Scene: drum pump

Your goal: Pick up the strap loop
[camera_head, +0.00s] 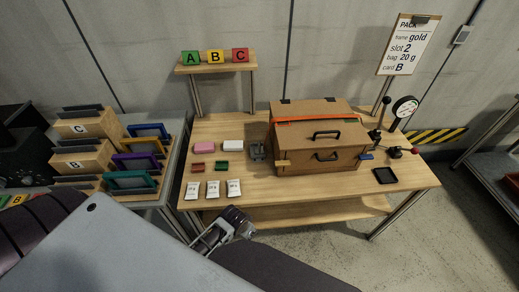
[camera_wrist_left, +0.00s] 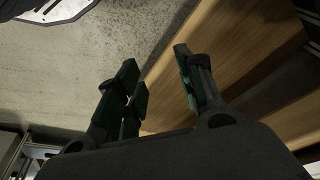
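An orange strap (camera_head: 318,120) runs across the front upper part of a brown case (camera_head: 318,165) on the workbench; I cannot tell whether it is the strap loop. My left gripper (camera_head: 239,222) is near the bench's front edge, in front of the small white bags and apart from the case. In the left wrist view, the left gripper's fingers (camera_wrist_left: 162,78) are spread with nothing between them. No strap shows in that view. My right gripper is in neither view.
A rack with coloured frames (camera_head: 140,160) stands left. Bare bench lies before the case.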

